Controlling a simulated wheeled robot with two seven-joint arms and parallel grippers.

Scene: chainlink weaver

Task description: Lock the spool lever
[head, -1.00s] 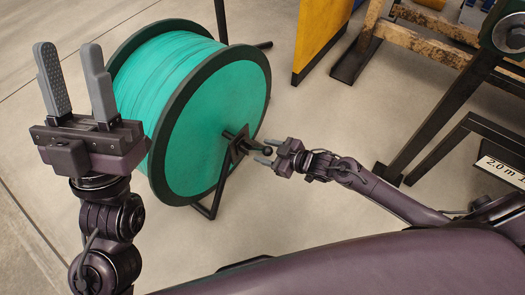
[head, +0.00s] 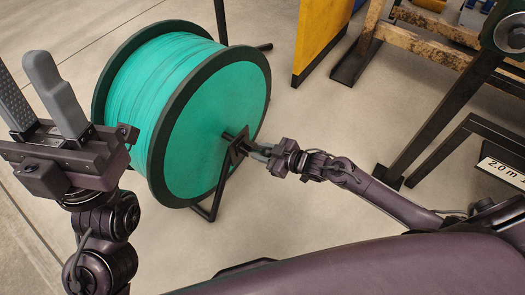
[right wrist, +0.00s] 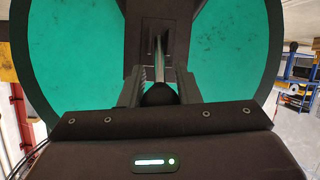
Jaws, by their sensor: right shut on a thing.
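The large spool (head: 215,120) has dark rims and teal wire. It stands upright on a black stand left of centre in the head view, and its teal face fills the right wrist view (right wrist: 75,50). The spool lever (right wrist: 160,95), with a dark round knob, projects from a dark plate at the hub. My right gripper (head: 262,153) is at the hub, its fingers shut on the lever; in the right wrist view they stand either side of the knob. My left gripper (head: 22,68) is raised at the left, open and empty, its fingers apart.
A yellow panel (head: 322,38) stands behind the spool. A dark metal frame (head: 440,115) and a worn wooden beam (head: 432,42) are at the right. A white sign (head: 502,172) reads "2.0 m". The floor in front of the spool is clear.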

